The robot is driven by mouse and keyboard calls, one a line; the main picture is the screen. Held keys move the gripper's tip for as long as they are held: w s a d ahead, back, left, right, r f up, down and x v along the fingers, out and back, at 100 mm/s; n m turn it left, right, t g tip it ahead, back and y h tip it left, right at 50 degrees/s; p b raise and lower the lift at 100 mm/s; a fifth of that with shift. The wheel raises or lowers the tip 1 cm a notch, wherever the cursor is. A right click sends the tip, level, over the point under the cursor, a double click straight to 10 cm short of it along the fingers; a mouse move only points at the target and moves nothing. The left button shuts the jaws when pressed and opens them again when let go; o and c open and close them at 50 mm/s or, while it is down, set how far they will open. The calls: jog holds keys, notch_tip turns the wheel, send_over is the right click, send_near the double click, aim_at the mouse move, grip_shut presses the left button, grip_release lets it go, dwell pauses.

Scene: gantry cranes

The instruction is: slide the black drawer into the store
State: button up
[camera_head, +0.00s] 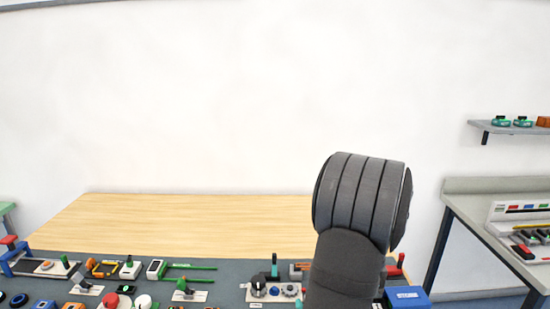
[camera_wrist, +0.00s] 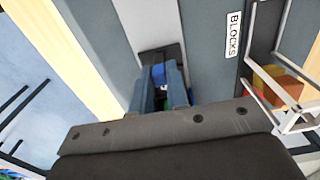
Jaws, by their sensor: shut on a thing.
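In the wrist view my gripper (camera_wrist: 164,84) reaches down toward the grey bench surface, its two blue-grey fingers close together. A black piece (camera_wrist: 175,52), which looks like the black drawer, shows at and just beyond the fingertips. My gripper is shut on it. Something blue shows between the fingertips, mostly hidden. The fingers cover much of the drawer. A pale grey strip (camera_wrist: 147,20) runs away from the black piece; I cannot tell whether it belongs to the store. In the head view my arm hides the gripper and the drawer.
In the head view, several small devices crowd the grey bench mat (camera_head: 226,271). A blue box (camera_head: 406,298) is right of my arm. The wooden top (camera_head: 190,222) behind is clear.

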jog(key=shift+w+d, duration=0.1)
jog(key=shift+d, duration=2.7)
jog(key=o, duration=0.8)
jog(key=shift+o, duration=0.2)
notch_tip(320, 180, up, 7)
notch_tip(320, 180, down, 7)
jog(key=shift+r, duration=0.1)
jog(key=shift+a, duration=0.85)
